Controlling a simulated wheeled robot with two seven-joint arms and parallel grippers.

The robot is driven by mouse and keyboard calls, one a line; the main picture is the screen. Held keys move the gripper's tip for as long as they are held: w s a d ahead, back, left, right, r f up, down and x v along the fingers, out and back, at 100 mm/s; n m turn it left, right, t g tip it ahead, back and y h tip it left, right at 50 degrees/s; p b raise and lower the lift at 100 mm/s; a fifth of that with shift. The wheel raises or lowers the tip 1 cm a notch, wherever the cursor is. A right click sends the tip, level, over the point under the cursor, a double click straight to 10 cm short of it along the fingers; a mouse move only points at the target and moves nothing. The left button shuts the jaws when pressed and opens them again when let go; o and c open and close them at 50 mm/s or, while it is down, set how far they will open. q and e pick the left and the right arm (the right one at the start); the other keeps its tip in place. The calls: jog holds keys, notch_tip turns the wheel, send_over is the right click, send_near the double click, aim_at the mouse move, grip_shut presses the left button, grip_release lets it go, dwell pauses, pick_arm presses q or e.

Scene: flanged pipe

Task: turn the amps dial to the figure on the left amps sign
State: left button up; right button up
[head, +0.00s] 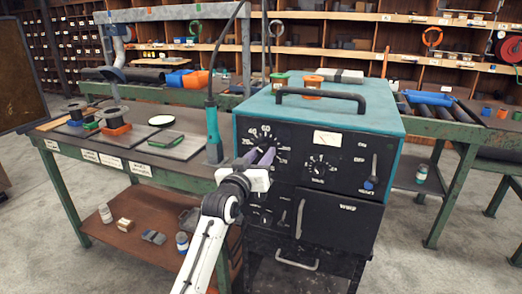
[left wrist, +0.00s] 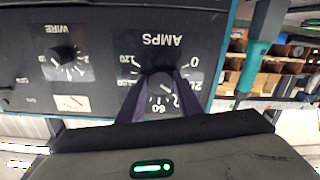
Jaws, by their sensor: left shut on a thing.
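The amps dial (left wrist: 161,82) is a dark round knob on the black front of the teal welding machine (head: 340,112). In the left wrist view its scale appears upside down, with "AMPS", 0, 20, 60 and 120 legible. My left gripper (head: 262,155) reaches the dial from the front. Its two purple fingers (left wrist: 158,92) lie on either side of the knob, shut on it. In the head view the fingers hide the knob. I cannot make out where its pointer stands. Small white signs (head: 89,156) hang on the bench's front edge; their writing is too small to read. My right gripper is not in view.
The wire dial (head: 320,167) sits right of the amps dial, with a lever switch (head: 371,180) further right. A teal torch (head: 212,130) stands close left of the machine. The bench (head: 70,141) holds spools and plates. The machine's top carries a black handle (head: 322,96).

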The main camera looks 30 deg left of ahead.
pick_arm(q)
jog(key=n+p, duration=0.2)
jog(key=n, duration=0.1)
jog(key=shift+r, duration=0.1)
jog(key=shift+n+p, duration=0.4)
jog(key=shift+n, duration=0.4)
jog(key=o, duration=1)
jog(key=shift+o, duration=0.2)
jog(key=shift+d, duration=0.1)
